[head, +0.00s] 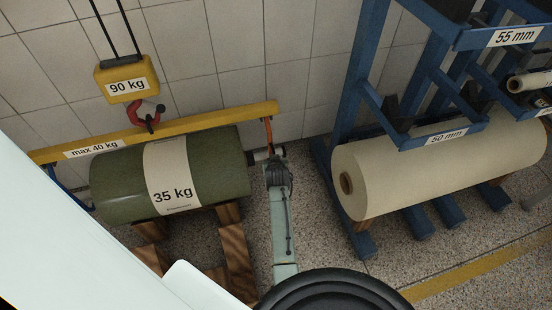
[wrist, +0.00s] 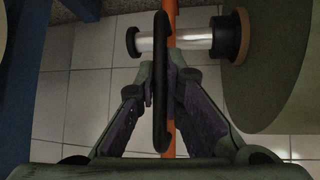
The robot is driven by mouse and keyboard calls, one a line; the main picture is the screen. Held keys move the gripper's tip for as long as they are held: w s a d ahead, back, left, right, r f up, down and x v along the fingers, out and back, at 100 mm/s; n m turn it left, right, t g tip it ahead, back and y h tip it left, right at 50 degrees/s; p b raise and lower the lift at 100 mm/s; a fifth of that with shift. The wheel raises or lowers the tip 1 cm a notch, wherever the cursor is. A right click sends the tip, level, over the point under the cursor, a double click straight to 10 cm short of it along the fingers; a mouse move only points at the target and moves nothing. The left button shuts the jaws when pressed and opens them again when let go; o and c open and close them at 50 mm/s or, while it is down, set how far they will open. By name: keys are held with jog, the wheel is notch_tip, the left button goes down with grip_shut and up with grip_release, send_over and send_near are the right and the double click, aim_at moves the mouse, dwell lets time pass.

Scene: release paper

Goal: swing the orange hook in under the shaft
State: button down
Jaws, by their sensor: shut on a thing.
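The orange hook (head: 267,131) hangs from the right end of the yellow lifting beam (head: 215,117). My gripper (head: 277,165) is at its lower part, beside the right end of the green roll (head: 215,165) labelled 35 kg. In the wrist view my gripper (wrist: 164,88) is shut, with a long dark edge-on piece and the orange strip (wrist: 171,12) between its fingers. The silver shaft (wrist: 190,40) sticks out of the roll's end and has a dark collar at its tip. The strip and dark piece cross the shaft's line; the hook's lower curve is not clear.
A red hook (head: 140,112) under the yellow 90 kg block (head: 127,80) holds the beam. The green roll rests on wooden supports (head: 236,250). A blue rack (head: 350,100) with a cream roll (head: 400,175) stands to the right. The tiled wall is close behind.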

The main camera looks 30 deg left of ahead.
aim_at(273, 149)
jog(key=shift+w+a+f+t+y+b, duration=0.3)
jog(key=shift+w+a+f+y+b, duration=0.15)
jog(key=shift+f+b, duration=0.4)
jog(key=shift+w+a+r, duration=0.1)
jog(key=shift+a+r, duration=0.05)
jog(key=shift+r, duration=0.1)
jog(key=shift+w+r, duration=0.1)
jog(key=shift+r, duration=0.05)
jog(key=c, duration=1.7)
grip_release()
notch_tip(273, 149, up, 10)
jog(key=shift+f, duration=0.1)
